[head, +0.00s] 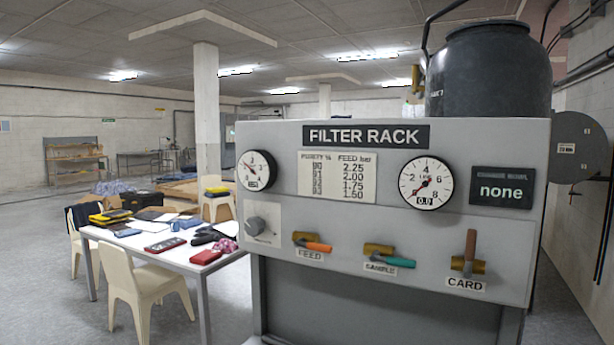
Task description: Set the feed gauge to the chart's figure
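The grey panel marked FILTER RACK (367,134) fills the right half of the head view. A white chart (337,177) pairs PURITY % with FEED bar: 2.25, 2.00, 1.75 and 1.50; its left column is blurred. The left round gauge (256,170) has a small readout too blurred to read surely, and I cannot read its name. A grey knob (256,225) sits below it. The right gauge (426,180) reads 0.0. The FEED valve (312,242) has an orange handle pointing right. Neither of my grippers is in view.
The SAMPLE valve's green handle (398,262) points right; the CARD valve's brown handle (470,245) points up. A dark display (501,190) reads "none". A black tank (488,72) stands behind.

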